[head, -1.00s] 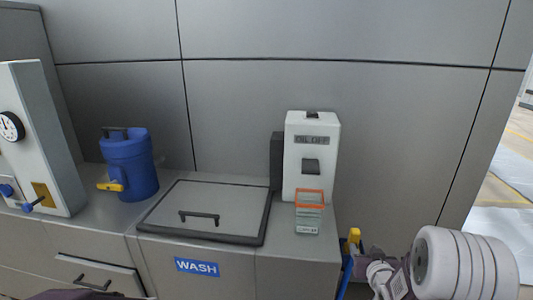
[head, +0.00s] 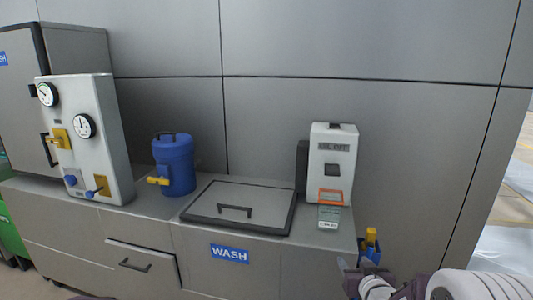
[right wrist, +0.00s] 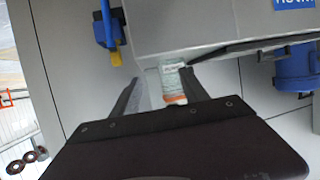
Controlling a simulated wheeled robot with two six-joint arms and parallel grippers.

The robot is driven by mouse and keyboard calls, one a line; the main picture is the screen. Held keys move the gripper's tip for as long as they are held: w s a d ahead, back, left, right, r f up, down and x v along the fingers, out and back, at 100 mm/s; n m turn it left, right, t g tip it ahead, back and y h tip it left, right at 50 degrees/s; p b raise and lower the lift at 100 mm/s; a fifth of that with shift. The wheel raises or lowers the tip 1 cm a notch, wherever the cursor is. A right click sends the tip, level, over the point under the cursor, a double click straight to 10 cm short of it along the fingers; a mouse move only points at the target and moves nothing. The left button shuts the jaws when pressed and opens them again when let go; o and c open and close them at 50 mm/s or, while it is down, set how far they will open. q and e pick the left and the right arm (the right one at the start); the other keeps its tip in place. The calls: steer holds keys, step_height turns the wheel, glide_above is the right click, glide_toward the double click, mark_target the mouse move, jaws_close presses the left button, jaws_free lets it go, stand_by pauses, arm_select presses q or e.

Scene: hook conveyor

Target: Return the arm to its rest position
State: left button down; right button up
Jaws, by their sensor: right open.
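My right gripper (head: 362,272) is at the lower right of the head view, in front of the bench's right end, and partly cropped with its arm. It is open and holds nothing. In the right wrist view its two dark fingers (right wrist: 158,80) are spread apart. A small clear container with an orange rim (head: 330,212) stands on the bench, apart from the gripper; it also shows beyond the fingers in the right wrist view (right wrist: 172,80).
A white dispenser (head: 331,150) stands behind the container. A lidded wash basin (head: 240,207), a blue jug (head: 175,165) and a white gauge panel (head: 85,140) stand to its left. A blue holder with a yellow-topped item (head: 370,245) is at the bench's right end, close to the gripper.

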steer(key=s+a+f+g, duration=0.6)
steer(key=s+f, duration=0.1)
steer(key=s, duration=0.2)
steer(key=s+f+g, duration=0.4)
steer(key=s+g, duration=0.3)
steer(key=s, duration=0.8)
step_height(320, 180, up, 18)
steer(key=p, duration=1.9)
steer(key=shift+w+a+y, duration=0.2)
steer(key=shift+a+y, duration=0.1)
steer(key=shift+a, duration=0.15)
